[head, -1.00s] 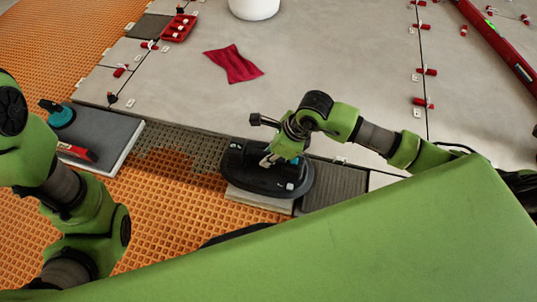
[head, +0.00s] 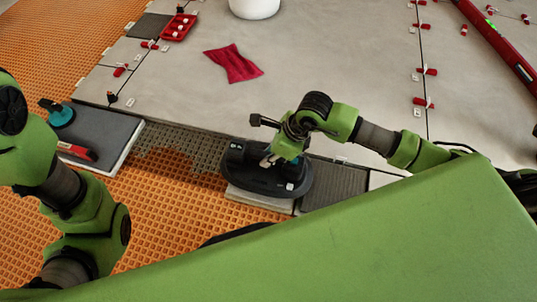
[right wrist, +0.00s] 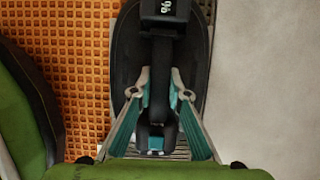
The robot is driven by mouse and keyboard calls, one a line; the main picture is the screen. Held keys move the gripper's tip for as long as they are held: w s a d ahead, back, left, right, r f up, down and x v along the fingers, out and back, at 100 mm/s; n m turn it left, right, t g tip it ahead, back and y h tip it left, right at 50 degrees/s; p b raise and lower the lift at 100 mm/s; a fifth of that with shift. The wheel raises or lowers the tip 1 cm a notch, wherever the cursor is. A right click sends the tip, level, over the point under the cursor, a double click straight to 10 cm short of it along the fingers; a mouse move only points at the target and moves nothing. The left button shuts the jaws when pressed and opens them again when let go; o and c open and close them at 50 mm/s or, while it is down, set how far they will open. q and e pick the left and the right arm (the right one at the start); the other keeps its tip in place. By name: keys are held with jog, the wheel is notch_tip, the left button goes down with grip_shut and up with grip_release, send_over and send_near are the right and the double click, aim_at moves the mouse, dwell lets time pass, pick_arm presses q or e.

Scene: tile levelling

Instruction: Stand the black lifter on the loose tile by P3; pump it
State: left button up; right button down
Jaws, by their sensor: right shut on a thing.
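The black lifter (head: 265,181) is an oval black plate with a handle. It stands flat on a pale grey tile (head: 259,201) at the near edge of the tiled floor. My right gripper (head: 280,157) is over the lifter, shut on its handle. In the right wrist view the two teal-padded fingers (right wrist: 160,96) press on both sides of the black handle (right wrist: 160,75) of the lifter. I cannot read any P3 mark. My left arm shows at the left, but its gripper is out of view.
A darker ribbed tile (head: 335,186) adjoins on the right. Ridged grey mortar (head: 180,146) lies to the left. A dark slab (head: 100,138) bears a red tool (head: 75,151). A red cloth (head: 233,64), white bucket (head: 254,8) and red tray (head: 178,27) are farther back.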

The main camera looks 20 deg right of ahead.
jog(key=shift+f, duration=0.45)
dwell(0.8)
jog(key=c, duration=1.9)
grip_release()
jog(key=shift+s+f, duration=0.1)
jog(key=shift+f, duration=0.05)
jog(key=v, duration=1.2)
